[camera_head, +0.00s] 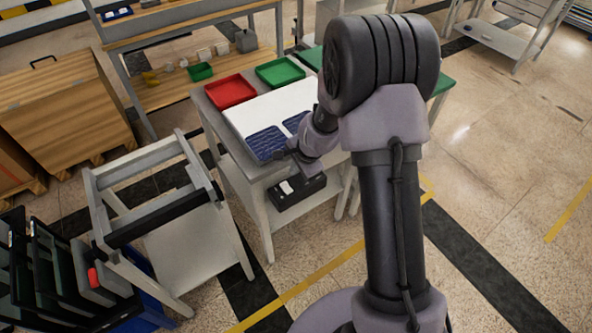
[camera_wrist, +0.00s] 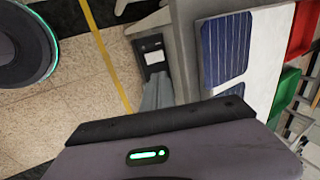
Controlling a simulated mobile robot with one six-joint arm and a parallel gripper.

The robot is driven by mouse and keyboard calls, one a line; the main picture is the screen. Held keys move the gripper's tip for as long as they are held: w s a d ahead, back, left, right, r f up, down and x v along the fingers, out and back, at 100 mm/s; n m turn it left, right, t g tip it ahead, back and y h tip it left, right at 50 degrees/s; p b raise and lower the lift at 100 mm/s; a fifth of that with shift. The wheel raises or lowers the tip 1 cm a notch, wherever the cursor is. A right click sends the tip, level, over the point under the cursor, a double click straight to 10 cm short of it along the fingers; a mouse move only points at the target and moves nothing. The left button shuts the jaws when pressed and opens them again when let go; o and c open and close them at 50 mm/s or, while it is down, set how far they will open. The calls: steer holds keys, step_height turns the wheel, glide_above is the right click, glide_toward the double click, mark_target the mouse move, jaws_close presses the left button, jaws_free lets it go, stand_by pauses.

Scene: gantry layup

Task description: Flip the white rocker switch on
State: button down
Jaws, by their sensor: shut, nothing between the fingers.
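The white rocker switch (camera_head: 286,187) sits on a black box (camera_head: 301,194) at the front side of the workbench, below the top. In the wrist view the switch (camera_wrist: 152,43) shows as a small white patch on the dark box (camera_wrist: 155,69). I cannot tell which way the rocker is tipped. My gripper (camera_head: 279,154) is above the box, by the front edge of the bench top. In the wrist view my gripper (camera_wrist: 157,80) is shut and empty, its grey fingers pointing toward the box and overlapping its lower end. Contact with the switch cannot be made out.
The bench top (camera_head: 245,116) carries blue solar panels (camera_head: 266,142), a red tray (camera_head: 231,91) and a green tray (camera_head: 280,71). A grey frame stand (camera_head: 204,255) stands to the left of the bench. Open floor (camera_head: 500,190) lies to the right.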

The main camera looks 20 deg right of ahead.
steer(key=b, duration=0.5)
glide_toward(288, 188)
steer(key=w+f, duration=0.2)
steer(key=f, duration=0.1)
steer(key=w+a+f, duration=0.1)
steer(key=f, duration=0.1)
steer(key=shift+w+a, duration=0.1)
steer(key=shift+w, duration=0.25)
steer(key=shift+w+f, duration=0.2)
steer(key=shift+f, duration=0.2)
steer(key=shift+w+a+f, duration=0.1)
steer(key=shift+w+f, duration=0.05)
steer(key=shift+f+b, duration=0.2)
steer(key=shift+b, duration=0.3)
steer(key=shift+s+d+b, duration=0.2)
steer(key=shift+s+b, duration=0.6)
steer(key=shift+s, duration=0.1)
